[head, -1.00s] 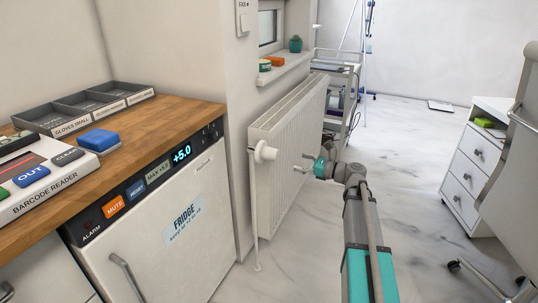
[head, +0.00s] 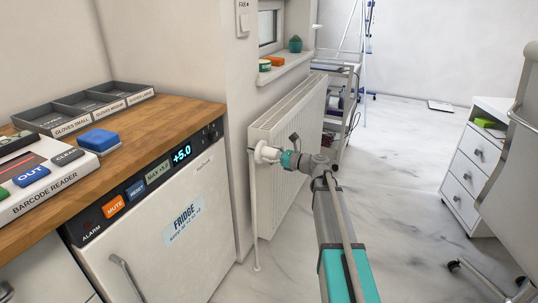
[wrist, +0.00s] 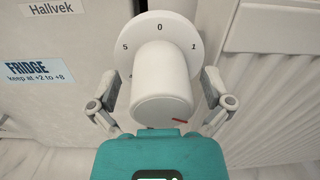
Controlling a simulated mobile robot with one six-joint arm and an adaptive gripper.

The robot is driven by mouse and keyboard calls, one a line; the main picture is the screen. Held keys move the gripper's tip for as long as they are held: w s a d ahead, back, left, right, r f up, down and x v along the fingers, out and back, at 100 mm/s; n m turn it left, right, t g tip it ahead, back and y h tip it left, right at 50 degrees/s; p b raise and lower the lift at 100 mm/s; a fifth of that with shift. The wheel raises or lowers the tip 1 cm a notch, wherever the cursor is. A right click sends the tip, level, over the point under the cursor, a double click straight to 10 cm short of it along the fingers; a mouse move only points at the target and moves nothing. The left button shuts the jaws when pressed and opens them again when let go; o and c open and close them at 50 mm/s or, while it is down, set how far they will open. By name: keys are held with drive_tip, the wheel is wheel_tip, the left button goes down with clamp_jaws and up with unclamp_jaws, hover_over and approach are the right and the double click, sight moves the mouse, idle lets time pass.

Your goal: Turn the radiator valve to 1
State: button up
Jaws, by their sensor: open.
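The white radiator valve (head: 259,154) sits at the near left end of the radiator (head: 290,150). In the wrist view its round knob (wrist: 161,88) stands out from a white dial disc (wrist: 160,24) marked 5 at left, 0 at top and 1 at right. A short red mark (wrist: 179,121) shows on the knob's lower right; which number it lines up with I cannot tell. My gripper (wrist: 160,97) is open, one finger on each side of the knob, with gaps visible. In the head view my gripper (head: 275,155) partly covers the valve.
A white pipe (head: 254,215) runs down from the valve to the floor. The fridge (head: 175,225) under the wooden counter (head: 170,120) stands to the left. A window sill (head: 285,70) with small items is above the radiator.

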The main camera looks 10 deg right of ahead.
idle(0.3)
drive_tip(key=c, duration=1.1)
drive_tip(key=shift+c, duration=0.2)
drive_tip(key=shift+a+n, duration=0.1)
drive_tip(key=shift+n, duration=0.2)
drive_tip(key=n, duration=1.1)
drive_tip(key=shift+b, duration=0.3)
drive_tip(key=shift+n, duration=0.4)
